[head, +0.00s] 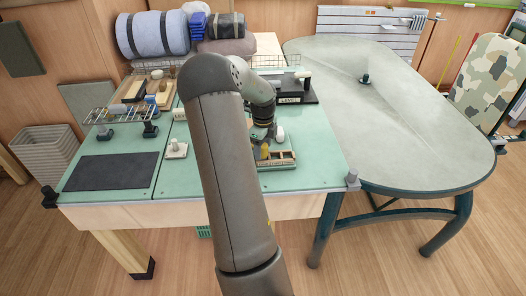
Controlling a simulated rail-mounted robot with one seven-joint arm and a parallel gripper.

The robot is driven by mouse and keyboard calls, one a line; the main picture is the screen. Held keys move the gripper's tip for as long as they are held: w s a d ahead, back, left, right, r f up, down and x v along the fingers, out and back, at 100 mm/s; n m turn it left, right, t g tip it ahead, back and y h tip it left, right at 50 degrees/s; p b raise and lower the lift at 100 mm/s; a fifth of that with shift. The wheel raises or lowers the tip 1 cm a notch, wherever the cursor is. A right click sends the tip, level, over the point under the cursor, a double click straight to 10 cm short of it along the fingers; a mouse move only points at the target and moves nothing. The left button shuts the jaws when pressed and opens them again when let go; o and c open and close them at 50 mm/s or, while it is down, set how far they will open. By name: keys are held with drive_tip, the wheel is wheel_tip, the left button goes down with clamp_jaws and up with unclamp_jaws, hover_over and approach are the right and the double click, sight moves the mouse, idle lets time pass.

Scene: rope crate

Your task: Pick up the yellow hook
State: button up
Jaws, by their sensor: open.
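A small yellow piece, which looks like the yellow hook (264,153), shows at the left end of a small wooden crate (284,163) on the green table. It is tiny, and its outline is partly hidden by my arm and gripper. I cannot tell whether it lies in a compartment or beside the crate. My gripper (259,146) points down just above the crate's left end, very near the yellow piece. It is open. My forearm hides the area left of it, and the fingertips are hard to make out.
A black stand marked LEVEL (297,96) is behind the crate. A white round item (280,134) stands near the gripper. A dark mat (112,172), a wire rack (112,114) and a pale fitting (177,149) are on the left. The grey-green table (420,110) at right is mostly clear.

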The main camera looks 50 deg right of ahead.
drive_tip(key=shift+f, duration=0.3)
clamp_jaws()
drive_tip(key=shift+r, duration=0.2)
drive_tip(key=shift+r, duration=0.25)
wheel_tip(320, 180, up, 2)
drive_tip(key=shift+r, duration=0.15)
drive_tip(key=a+r+b, duration=0.2)
drive_tip(key=a+r, duration=0.8)
drive_tip(key=a, duration=0.4)
drive_tip(key=shift+w, duration=0.15)
